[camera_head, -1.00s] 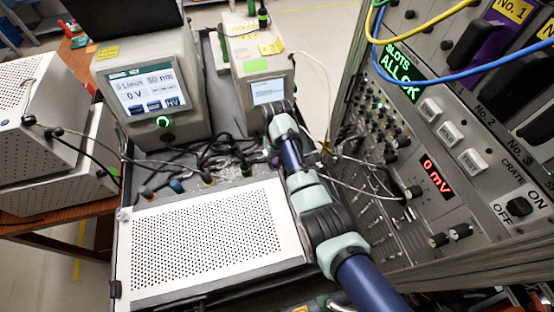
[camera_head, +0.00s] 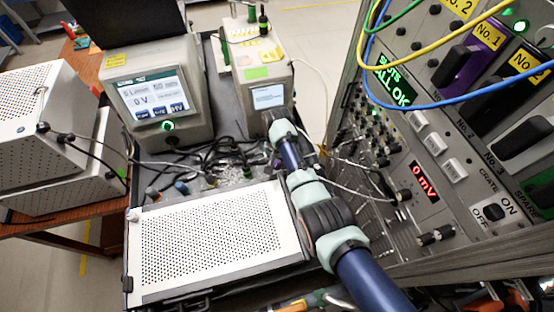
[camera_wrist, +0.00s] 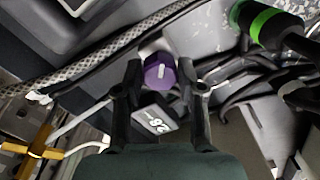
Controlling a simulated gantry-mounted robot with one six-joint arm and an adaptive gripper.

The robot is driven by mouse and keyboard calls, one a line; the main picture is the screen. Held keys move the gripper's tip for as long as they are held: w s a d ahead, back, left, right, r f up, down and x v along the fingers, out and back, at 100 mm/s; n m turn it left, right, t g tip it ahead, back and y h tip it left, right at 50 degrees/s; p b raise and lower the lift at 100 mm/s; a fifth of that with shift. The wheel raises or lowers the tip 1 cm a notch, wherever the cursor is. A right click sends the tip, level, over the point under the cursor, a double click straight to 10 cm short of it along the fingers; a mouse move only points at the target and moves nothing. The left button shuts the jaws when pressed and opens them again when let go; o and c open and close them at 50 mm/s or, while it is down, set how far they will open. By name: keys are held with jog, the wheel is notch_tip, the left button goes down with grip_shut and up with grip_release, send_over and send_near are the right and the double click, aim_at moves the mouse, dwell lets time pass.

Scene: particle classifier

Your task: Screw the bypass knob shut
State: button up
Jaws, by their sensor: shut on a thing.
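In the wrist view, a purple knob (camera_wrist: 160,74) with a white line mark sits between the two dark fingers of my gripper (camera_wrist: 160,80). The fingers are shut on it, one on each side. The white mark runs roughly upright in the picture. In the head view, my arm reaches to the front of the grey instrument with a small lit screen (camera_head: 268,97). There, my wrist hides the fingers, and I cannot make out the knob clearly.
Dark cables (camera_head: 225,155) lie left of my arm, behind a perforated white box (camera_head: 215,235). A rack panel (camera_head: 440,150) with looped cables stands close on the right. In the wrist view, a braided hose (camera_wrist: 90,65) and a green-banded black handle (camera_wrist: 265,25) are near the knob.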

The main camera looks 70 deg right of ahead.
jog(key=m+p, duration=0.1)
jog(key=m, duration=0.2)
jog(key=shift+r+m, duration=0.1)
jog(key=shift+m, duration=0.2)
jog(key=m, duration=0.3)
jog(key=shift+m+p, duration=0.3)
jog(key=m, duration=0.6)
jog(key=shift+p, duration=0.35)
jog(key=m, duration=0.7)
jog(key=shift+m, duration=0.3)
jog(key=m, duration=0.6)
jog(key=shift+p, duration=0.3)
jog(key=shift+m, duration=0.3)
jog(key=o, duration=1.1)
jog(key=shift+o, duration=0.2)
